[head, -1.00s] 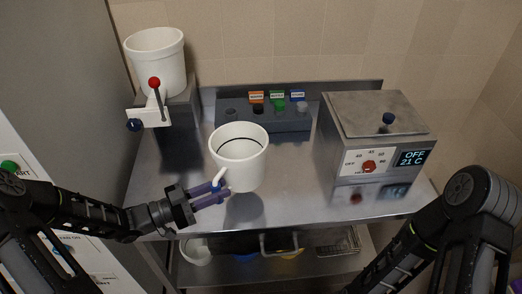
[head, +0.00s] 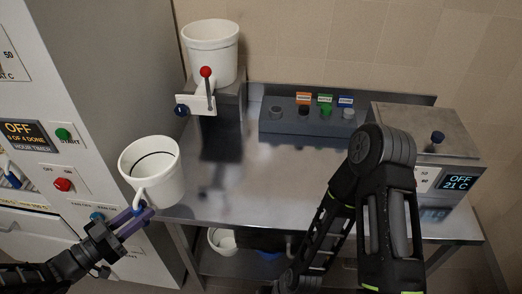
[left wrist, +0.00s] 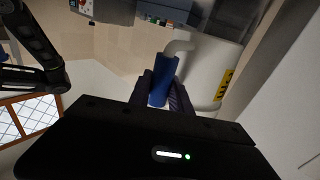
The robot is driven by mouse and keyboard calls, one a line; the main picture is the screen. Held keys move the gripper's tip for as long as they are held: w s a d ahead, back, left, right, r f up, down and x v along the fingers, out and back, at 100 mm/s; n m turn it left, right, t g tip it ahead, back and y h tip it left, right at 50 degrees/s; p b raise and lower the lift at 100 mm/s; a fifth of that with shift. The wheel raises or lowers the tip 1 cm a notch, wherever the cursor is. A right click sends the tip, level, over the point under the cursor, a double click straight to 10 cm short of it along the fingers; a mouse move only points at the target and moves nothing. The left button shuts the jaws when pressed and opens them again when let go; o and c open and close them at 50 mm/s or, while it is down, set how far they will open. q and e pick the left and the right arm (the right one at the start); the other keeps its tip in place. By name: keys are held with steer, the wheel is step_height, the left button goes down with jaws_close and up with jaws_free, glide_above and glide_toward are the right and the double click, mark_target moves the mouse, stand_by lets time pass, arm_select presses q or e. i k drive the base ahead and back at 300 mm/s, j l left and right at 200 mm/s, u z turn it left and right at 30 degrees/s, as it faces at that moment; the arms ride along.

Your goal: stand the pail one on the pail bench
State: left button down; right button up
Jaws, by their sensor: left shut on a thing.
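A white pail (head: 160,187) with a dark line around its inside hangs nearly upright, a little tilted, left of the steel bench (head: 285,172). My left gripper (head: 137,216) is shut on the pail's handle below its rim.
A white tub (head: 211,52) with a red-knobbed lever stands at the back left of the bench. A row of colour-labelled holders (head: 311,122) runs along the back. A steel heater box (head: 432,135) stands at right. Another white pail (head: 222,240) is on the lower shelf. The bench middle is clear.

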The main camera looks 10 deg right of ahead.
mark_target(256, 175)
steer(key=l, duration=0.65)
steer(key=i+l, duration=0.15)
steer(key=l, duration=0.55)
